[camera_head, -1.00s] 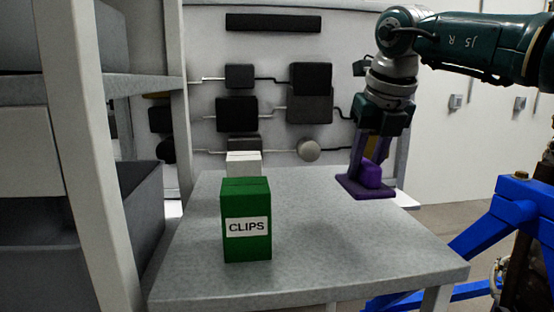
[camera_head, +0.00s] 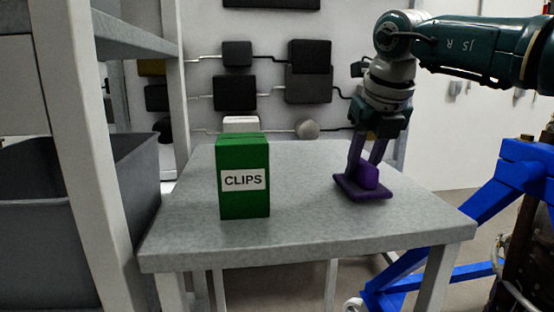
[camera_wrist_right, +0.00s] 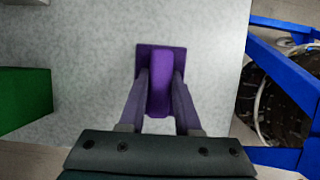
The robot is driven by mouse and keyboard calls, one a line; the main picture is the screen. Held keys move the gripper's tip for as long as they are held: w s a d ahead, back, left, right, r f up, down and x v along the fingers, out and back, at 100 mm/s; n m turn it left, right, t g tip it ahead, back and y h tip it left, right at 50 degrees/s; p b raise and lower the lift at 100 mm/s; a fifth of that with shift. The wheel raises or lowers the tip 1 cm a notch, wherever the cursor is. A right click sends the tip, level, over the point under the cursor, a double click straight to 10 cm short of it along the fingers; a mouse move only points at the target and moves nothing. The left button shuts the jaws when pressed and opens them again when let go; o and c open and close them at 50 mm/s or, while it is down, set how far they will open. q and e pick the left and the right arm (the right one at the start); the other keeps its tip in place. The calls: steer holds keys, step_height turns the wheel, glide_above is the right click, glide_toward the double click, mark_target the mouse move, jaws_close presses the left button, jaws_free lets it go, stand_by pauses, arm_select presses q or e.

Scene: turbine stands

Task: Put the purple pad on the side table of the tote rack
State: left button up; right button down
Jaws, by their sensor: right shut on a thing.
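The purple pad (camera_head: 362,191) is a flat plate with a raised block handle, at the right part of the grey side table (camera_head: 320,225). My right gripper (camera_head: 368,174) is shut on the handle from above. The right wrist view also shows the pad (camera_wrist_right: 159,88) between the two fingers of the gripper (camera_wrist_right: 160,95). The pad is level and on or just above the tabletop; I cannot tell whether it touches. The tote rack (camera_head: 92,150) stands left of the table. My left gripper is not in view.
A green CLIPS box (camera_head: 243,200) stands on the table left of the pad, with a white box (camera_head: 241,125) behind it. A dark tote (camera_head: 60,225) sits in the rack. A blue frame (camera_head: 490,205) stands right of the table. The front tabletop is clear.

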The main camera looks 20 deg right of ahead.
mark_target(363, 161)
steer(key=shift+f, duration=0.3)
steer(key=shift+c, duration=1.8)
jaws_free()
steer(key=p+v, duration=0.4)
steer(key=shift+r+p, duration=0.1)
steer(key=shift+p, duration=0.3)
steer(key=p+v, duration=0.3)
steer(key=shift+p, duration=0.3)
